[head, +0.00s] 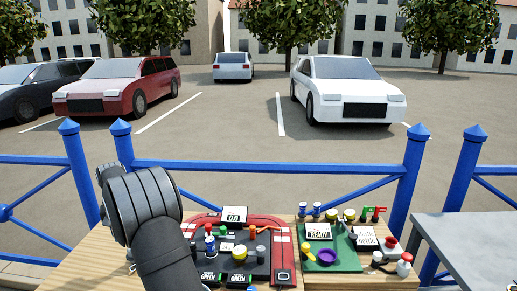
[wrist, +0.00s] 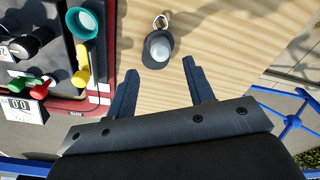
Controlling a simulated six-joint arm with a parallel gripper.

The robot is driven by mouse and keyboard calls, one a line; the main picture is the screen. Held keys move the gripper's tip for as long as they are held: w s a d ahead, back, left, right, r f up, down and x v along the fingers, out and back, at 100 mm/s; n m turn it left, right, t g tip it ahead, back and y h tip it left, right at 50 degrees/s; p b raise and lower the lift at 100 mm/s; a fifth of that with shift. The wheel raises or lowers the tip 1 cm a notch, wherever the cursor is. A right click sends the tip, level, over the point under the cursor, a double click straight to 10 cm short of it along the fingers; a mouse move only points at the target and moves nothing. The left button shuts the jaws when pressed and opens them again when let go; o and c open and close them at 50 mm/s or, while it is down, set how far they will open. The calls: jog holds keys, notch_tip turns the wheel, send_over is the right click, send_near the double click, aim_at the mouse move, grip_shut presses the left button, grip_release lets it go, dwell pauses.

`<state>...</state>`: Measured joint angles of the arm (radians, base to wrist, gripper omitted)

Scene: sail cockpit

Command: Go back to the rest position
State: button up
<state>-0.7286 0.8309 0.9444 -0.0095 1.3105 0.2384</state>
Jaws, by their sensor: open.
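My gripper (wrist: 159,65) is open in the wrist view, with its two dark blue fingers apart and nothing between them. Its fingers are over the bare wooden table (wrist: 215,35). A small dark round piece with a pale top (wrist: 158,48) lies just beyond the fingertips, apart from them as far as I can tell. In the head view my dark arm (head: 150,215) stands over the left part of the table, and the gripper fingers are hidden there.
A red-edged dark console (head: 285,240) with knobs, levers and displays is right of my arm. A green board (head: 345,262) with a "READY" display is further right. A blue railing (head: 270,167) runs behind. A grey table (head: 465,235) stands at far right.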

notch_tip(320, 180, down, 6)
jog(key=shift+w+a+r, duration=0.1)
jog(key=shift+w+r, duration=0.05)
jog(key=shift+r, duration=1.85)
jog(key=shift+f, duration=0.1)
